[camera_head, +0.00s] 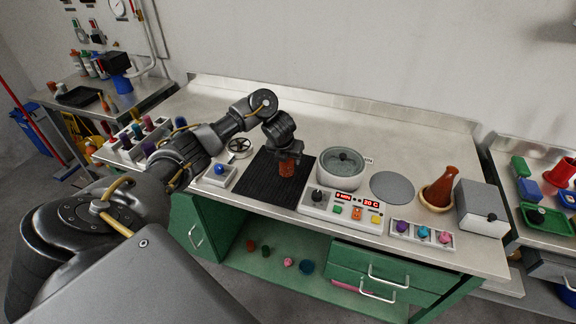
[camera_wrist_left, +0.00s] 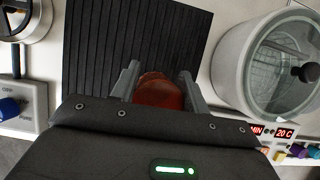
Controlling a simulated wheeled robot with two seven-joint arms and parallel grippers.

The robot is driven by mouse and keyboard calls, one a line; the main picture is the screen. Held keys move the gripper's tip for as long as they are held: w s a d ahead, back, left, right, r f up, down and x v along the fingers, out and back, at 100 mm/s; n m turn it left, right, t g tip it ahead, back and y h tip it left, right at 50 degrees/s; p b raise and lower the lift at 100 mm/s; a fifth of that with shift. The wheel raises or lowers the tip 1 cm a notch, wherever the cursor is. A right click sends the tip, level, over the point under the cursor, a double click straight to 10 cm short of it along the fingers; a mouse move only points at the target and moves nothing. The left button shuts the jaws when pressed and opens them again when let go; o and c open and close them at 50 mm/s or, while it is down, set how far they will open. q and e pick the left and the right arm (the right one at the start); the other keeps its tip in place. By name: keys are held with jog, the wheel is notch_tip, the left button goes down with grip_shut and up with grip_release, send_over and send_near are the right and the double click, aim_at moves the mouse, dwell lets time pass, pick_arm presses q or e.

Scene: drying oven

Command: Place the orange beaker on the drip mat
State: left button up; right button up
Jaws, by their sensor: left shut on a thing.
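The orange beaker (camera_head: 287,168) is in my left gripper (camera_head: 288,158), over the right part of the black ribbed drip mat (camera_head: 252,186). In the left wrist view the beaker (camera_wrist_left: 158,92) sits between the two fingers (camera_wrist_left: 158,82), which are shut on it. The mat (camera_wrist_left: 130,35) lies beneath and beyond it. I cannot tell whether the beaker's base touches the mat. My right gripper is in neither view.
A round pot with a glass lid (camera_head: 341,168) stands right of the mat, behind a control panel (camera_head: 343,208). A grey disc (camera_head: 392,187) and an orange flask (camera_head: 439,187) are farther right.

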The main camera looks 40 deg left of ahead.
pick_arm(q)
jog(key=shift+f, duration=1.15)
jog(key=shift+b, duration=0.35)
jog(key=o, duration=1)
jog(key=shift+c, duration=0.2)
jog(key=shift+r+p, duration=0.5)
jog(key=p+v, duration=0.6)
jog(key=v, duration=0.5)
jog(key=shift+p, duration=0.35)
